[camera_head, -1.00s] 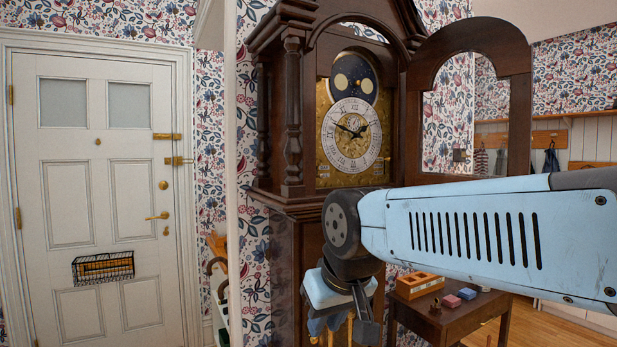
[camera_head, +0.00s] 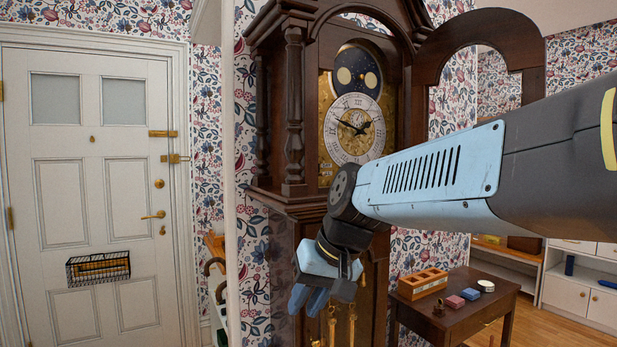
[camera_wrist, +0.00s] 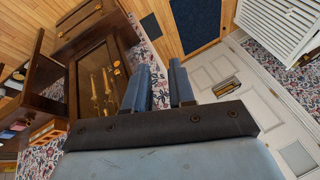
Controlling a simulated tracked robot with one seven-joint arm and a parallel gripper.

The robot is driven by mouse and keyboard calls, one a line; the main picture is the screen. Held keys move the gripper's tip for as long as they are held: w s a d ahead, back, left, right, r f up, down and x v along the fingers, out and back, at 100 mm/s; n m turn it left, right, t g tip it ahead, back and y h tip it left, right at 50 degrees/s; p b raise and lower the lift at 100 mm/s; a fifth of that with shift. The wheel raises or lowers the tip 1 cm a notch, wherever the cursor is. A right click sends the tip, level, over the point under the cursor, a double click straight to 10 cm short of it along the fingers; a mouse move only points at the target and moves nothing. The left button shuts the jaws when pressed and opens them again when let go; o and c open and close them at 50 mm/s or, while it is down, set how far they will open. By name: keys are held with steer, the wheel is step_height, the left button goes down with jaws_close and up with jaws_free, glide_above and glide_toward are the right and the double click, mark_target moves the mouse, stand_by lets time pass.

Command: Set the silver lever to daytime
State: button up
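The tall dark-wood clock (camera_head: 296,206) stands mid-view with its hood door (camera_head: 533,58) swung open to the right. Its gold face carries a silver numeral ring (camera_head: 334,136) and a moon disc (camera_head: 357,73) above. My arm covers the lower right of the face, and I cannot make out the silver lever. My gripper (camera_head: 308,298) hangs below the face, in front of the clock's trunk, blue fingers pointing down and left. In the wrist view my gripper (camera_wrist: 160,74) has its two fingers apart with nothing between them. The clock's glazed trunk (camera_wrist: 104,82) shows beyond them.
A small wooden table (camera_head: 458,310) stands right of the clock, bearing a wooden box (camera_head: 422,284) and small blocks. The white front door (camera_head: 90,190) is at left. White cabinets (camera_head: 577,287) stand at far right. Patterned wall shows behind the clock.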

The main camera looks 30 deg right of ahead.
steer(key=w+d+r+m+t+y, duration=0.2)
steer(key=w+d+r+m+y, duration=0.2)
steer(key=w+r, duration=0.2)
steer(key=m+t, duration=0.5)
steer(key=t, duration=0.5)
glide_toward(322, 174)
steer(key=shift+y, duration=0.3)
steer(key=x, duration=0.5)
steer(key=d+x, duration=0.1)
steer(key=x, duration=0.1)
steer(key=shift+w+a+f, duration=0.15)
steer(key=shift+w+f, duration=0.05)
steer(key=shift+w, duration=0.4)
jaws_close()
